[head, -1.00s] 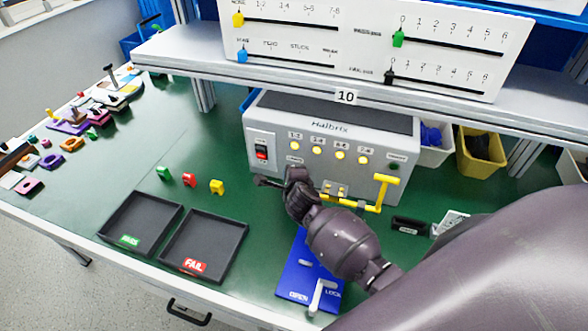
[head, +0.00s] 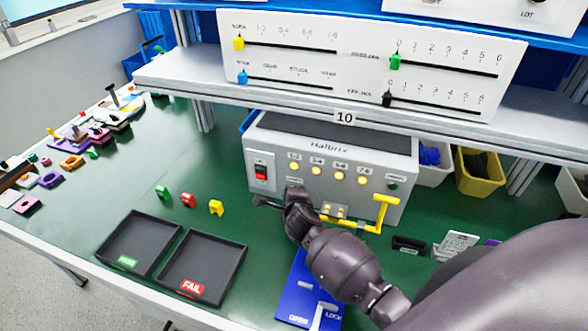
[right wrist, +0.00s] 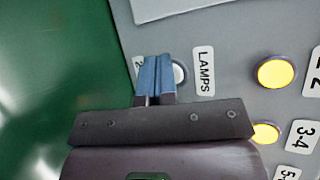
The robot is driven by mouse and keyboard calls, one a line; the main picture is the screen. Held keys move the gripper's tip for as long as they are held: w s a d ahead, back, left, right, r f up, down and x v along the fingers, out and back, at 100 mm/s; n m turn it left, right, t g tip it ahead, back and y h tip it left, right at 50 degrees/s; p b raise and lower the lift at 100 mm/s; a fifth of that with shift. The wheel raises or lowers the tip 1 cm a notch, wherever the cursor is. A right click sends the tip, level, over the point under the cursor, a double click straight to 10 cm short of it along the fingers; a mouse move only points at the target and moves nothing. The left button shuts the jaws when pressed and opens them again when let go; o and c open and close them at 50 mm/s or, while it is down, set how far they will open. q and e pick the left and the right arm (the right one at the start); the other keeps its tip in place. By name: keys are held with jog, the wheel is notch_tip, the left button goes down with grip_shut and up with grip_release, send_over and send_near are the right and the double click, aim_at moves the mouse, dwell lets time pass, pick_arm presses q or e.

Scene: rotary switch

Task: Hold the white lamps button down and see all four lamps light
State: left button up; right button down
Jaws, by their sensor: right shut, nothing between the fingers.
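The grey Halbrix tester (head: 262,140) stands under the shelf. Its lamps 1-2 (head: 293,167), 3-4 (head: 316,170), 5-6 (head: 340,175) and 7-8 (head: 363,180) all glow yellow. My right gripper (head: 292,194) is at the lower left of the panel; it hides the button in the head view. In the right wrist view its blue fingertips (right wrist: 155,78) are shut together, with nothing between them. They partly cover the white lamps button (right wrist: 179,74) beside the LAMPS label (right wrist: 204,71). How deep the button sits cannot be seen. My left gripper is not in view.
A red rocker switch (head: 261,172) is left of the lamps, and a yellow crank handle (head: 385,205) is to the right. Dark PASS (head: 110,255) and FAIL (head: 165,278) trays lie at front left. A blue plate (head: 290,300) lies below my arm.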

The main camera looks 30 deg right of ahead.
jog(key=shift+d, duration=0.1)
dwell(2.2)
dwell(0.9)
jog(key=shift+s, duration=0.15)
jog(key=shift+s+a, duration=0.1)
jog(key=shift+a, duration=0.15)
jog(key=shift+s+a+p, duration=0.3)
jog(key=shift+p, duration=0.1)
jog(key=shift+s+a, duration=0.1)
